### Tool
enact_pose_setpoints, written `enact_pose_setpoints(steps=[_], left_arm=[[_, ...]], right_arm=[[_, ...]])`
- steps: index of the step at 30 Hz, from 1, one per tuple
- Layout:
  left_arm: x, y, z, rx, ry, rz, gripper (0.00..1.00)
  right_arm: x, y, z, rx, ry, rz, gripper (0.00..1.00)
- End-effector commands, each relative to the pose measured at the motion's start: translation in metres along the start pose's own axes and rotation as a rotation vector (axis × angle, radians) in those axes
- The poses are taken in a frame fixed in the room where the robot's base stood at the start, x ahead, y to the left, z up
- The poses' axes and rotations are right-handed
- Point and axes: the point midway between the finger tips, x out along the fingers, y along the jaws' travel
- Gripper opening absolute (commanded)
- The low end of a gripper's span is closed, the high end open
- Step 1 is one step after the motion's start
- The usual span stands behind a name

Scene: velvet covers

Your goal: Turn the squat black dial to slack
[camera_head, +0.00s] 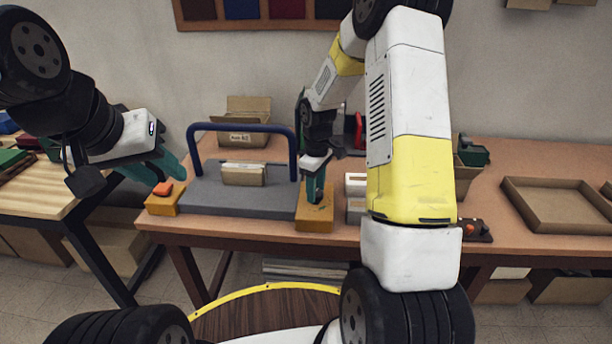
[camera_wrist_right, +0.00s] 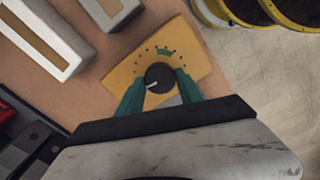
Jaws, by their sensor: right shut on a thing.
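The squat black dial (camera_wrist_right: 159,78) sits on a yellow-orange box in the right wrist view. Its white pointer line points left and slightly down in that view. Small dark marks and a green arc are printed around it. My right gripper (camera_wrist_right: 160,90) has its teal fingers on either side of the dial, shut on it. In the head view my right gripper (camera_head: 315,190) points down onto the yellow-orange box (camera_head: 314,221) and mostly hides the dial. My left gripper (camera_head: 158,171) is open and empty, above a second yellow box with an orange top (camera_head: 163,192).
A grey slab (camera_head: 222,202) with a blue arched bar stands left of the dial's box, with a small cardboard box (camera_head: 243,175) on it. White blocks (camera_wrist_right: 42,37) are close beside the dial's box. An empty brown tray (camera_head: 556,206) lies at the right.

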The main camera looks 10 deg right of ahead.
Motion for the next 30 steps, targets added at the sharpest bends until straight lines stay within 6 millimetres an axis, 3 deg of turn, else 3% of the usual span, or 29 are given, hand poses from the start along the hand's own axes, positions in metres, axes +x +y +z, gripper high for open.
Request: enact_pose_setpoints(steps=[12,30], left_arm=[[0.0000,0.0000,0.0000,0.000,0.000,0.000,0.36],[0.0000,0.0000,0.0000,0.000,0.000,0.000,0.36]], right_arm=[[-0.0005,0.0008,-0.0001,-0.206,0.001,0.001,0.02],[-0.0005,0.0009,0.0000,-0.244,0.000,0.002,0.02]])
